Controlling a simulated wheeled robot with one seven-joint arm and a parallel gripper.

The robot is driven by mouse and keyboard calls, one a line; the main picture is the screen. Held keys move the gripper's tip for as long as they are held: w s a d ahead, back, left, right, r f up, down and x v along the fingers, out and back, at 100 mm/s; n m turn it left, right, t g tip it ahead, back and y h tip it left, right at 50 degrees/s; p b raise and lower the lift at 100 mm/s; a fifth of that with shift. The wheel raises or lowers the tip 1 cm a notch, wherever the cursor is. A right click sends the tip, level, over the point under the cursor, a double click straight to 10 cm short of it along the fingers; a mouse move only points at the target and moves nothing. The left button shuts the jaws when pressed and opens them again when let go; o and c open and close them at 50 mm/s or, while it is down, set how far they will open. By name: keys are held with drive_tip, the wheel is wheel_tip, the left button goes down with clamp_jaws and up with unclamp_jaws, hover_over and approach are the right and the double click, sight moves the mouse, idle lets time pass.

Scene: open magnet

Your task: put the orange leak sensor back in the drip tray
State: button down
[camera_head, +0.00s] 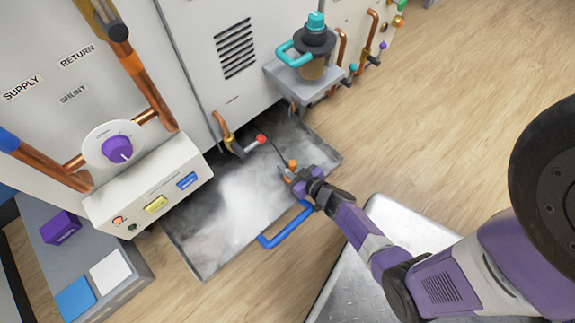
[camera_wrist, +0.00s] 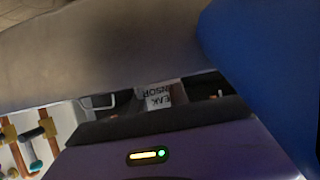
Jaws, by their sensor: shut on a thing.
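The drip tray (camera_head: 205,235) is a wide, shallow grey tray on the floor under the cabinet, with a hazy pale floor and a blue handle (camera_head: 287,225) at its front. My gripper (camera_head: 293,178) is over the right part of the tray, near its front rim. It is shut on the leak sensor (camera_head: 292,164), whose small orange top shows just beyond the fingers. In the wrist view a white label reading "LEAK SENSOR" (camera_wrist: 165,95) shows between the dark fingers. Most of the sensor is hidden. I cannot tell whether it touches the tray floor.
A red-ended copper drain fitting (camera_head: 261,139) reaches over the tray's back. A shelf (camera_head: 305,85) with a teal-handled vessel (camera_head: 312,60) overhangs the back right. A control box (camera_head: 150,188) stands at the left. Wooden floor is open at the right.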

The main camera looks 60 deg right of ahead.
drive_tip(key=shift+s+f, duration=0.1)
drive_tip(key=shift+f, duration=0.35)
drive_tip(key=shift+f, duration=0.15)
drive_tip(key=c, duration=1.3)
unclamp_jaws()
drive_tip(key=shift+o, duration=0.2)
drive_tip(key=shift+r, duration=0.25)
drive_tip(key=p+v, duration=0.5)
drive_tip(key=v, duration=0.7)
